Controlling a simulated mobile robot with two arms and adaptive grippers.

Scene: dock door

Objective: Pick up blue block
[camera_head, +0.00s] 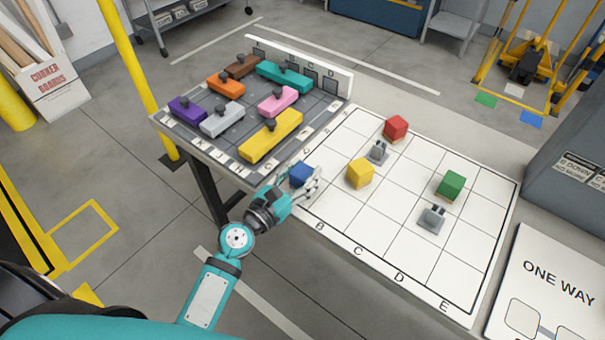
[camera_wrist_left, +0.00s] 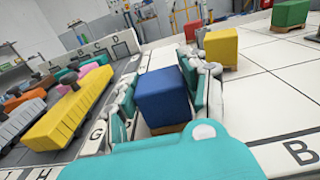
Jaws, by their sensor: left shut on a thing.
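The blue block (camera_head: 301,174) is at the left edge of the white grid board (camera_head: 333,213), beside the grey tray of long pieces. My left gripper (camera_head: 304,182) is shut on it. In the left wrist view the blue block (camera_wrist_left: 163,97) sits between the two teal fingers (camera_wrist_left: 160,95), with a brown base under it. Whether it touches the board or hangs just above it I cannot tell. My right gripper is not in view.
A yellow block (camera_head: 360,173), a red block (camera_head: 396,128) and a green block (camera_head: 451,185) stand on the board, with grey pieces (camera_head: 378,152) (camera_head: 432,218). The grey tray (camera_head: 168,130) with several coloured pieces is at left. The front squares are clear.

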